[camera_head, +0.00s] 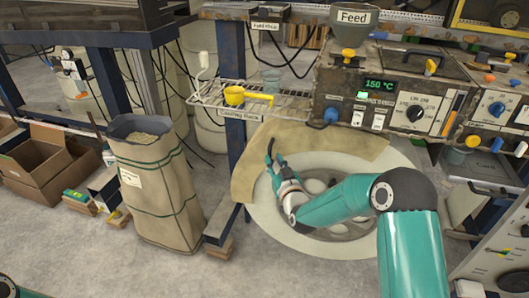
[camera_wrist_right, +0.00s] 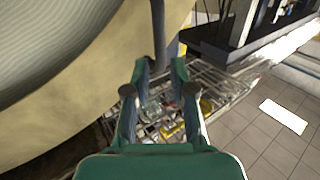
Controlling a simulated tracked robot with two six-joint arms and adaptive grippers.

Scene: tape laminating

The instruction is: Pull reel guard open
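The large round reel (camera_head: 262,222) stands under the machine, with a tan curved panel (camera_head: 345,143), apparently the reel guard, over its upper part. My right gripper (camera_head: 270,153) is in front of the panel's left part. In the right wrist view, my right gripper (camera_wrist_right: 160,68) has its two fingers apart. A dark thin bar (camera_wrist_right: 158,30) runs down to the gap between the fingertips, with room on both sides. I cannot tell whether it lies between them or behind. The tan curved surface (camera_wrist_right: 90,95) fills the left of that view. My left gripper is not in view.
A wire rack (camera_head: 205,98) holds a yellow scoop (camera_head: 235,96) above and left of the reel. The control panel (camera_head: 375,95) is above the reel. A blue post (camera_head: 232,150) stands just left of it. A sack (camera_head: 155,190) and cardboard boxes (camera_head: 40,165) stand left.

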